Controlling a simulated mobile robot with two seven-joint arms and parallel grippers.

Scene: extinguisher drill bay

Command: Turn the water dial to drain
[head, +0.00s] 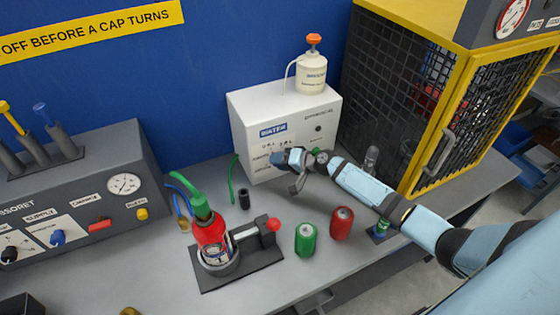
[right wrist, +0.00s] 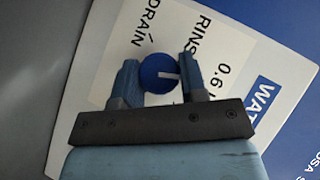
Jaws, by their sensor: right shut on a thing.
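The white water box (head: 262,105) stands at the back of the bench against the blue wall. In the right wrist view, its blue round water dial (right wrist: 159,73) sits between the two fingers of my right gripper (right wrist: 159,80), which is shut on it. The drain label (right wrist: 135,35) lies up and left of the dial, the rinse label up and right. In the head view my right gripper (head: 277,158) is at the box's front and hides the dial. My left gripper is out of view.
A white bottle (head: 312,72) with an orange cap stands on the box. A yellow-framed cage (head: 400,100) is at the right. Green (head: 306,239) and red (head: 341,223) cans and a red extinguisher (head: 210,232) in a black stand are in front. A grey console (head: 90,170) is left.

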